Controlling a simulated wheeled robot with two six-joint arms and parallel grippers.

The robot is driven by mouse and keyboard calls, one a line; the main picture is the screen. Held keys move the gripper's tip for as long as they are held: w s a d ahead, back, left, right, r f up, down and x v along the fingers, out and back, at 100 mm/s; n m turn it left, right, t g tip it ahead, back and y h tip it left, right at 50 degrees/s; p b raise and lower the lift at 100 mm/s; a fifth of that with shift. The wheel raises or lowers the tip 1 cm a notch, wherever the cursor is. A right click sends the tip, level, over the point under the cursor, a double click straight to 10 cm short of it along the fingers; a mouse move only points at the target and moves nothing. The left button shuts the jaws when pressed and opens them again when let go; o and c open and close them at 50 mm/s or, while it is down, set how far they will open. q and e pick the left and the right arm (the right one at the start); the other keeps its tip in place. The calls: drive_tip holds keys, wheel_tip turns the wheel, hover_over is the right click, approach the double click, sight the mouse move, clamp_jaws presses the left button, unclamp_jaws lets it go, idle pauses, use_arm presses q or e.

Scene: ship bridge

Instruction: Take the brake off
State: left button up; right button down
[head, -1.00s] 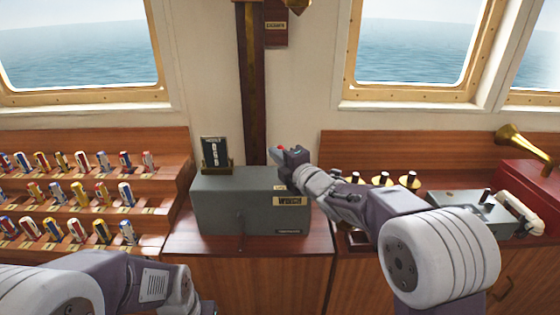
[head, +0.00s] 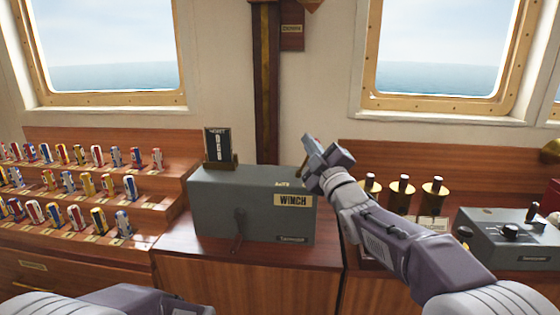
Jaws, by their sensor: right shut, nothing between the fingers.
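The grey winch box (head: 215,205) stands on the wooden cabinet in the middle, with a yellow "WINCH" plate (head: 293,201) on its front. A small dark crank handle (head: 239,228) hangs on its front face. A small label (head: 283,184) sits near its top right edge, too small to read surely. My right gripper (head: 318,148) is shut and empty, raised just above the box's top right corner. Any brake lever there is mostly hidden behind the gripper; I cannot tell its position. My left arm shows only at the bottom left, its gripper out of view.
A small dark card in a holder (head: 217,146) stands on the box. Stepped wooden racks (head: 75,185) of small coloured pegs fill the left. Brass-based knobs (head: 403,192) and a grey control box (head: 515,238) stand at the right. A dark vertical post (head: 265,95) rises behind.

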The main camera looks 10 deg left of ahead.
use_arm(q)
drive_tip(key=shift+f+b, duration=0.55)
drive_tip(key=shift+f, duration=0.25)
use_arm(e)
drive_tip(key=shift+d+f+m, duration=0.15)
drive_tip(key=shift+d+m, duration=0.2)
drive_tip(key=shift+m, duration=0.15)
drive_tip(key=shift+h, duration=0.3)
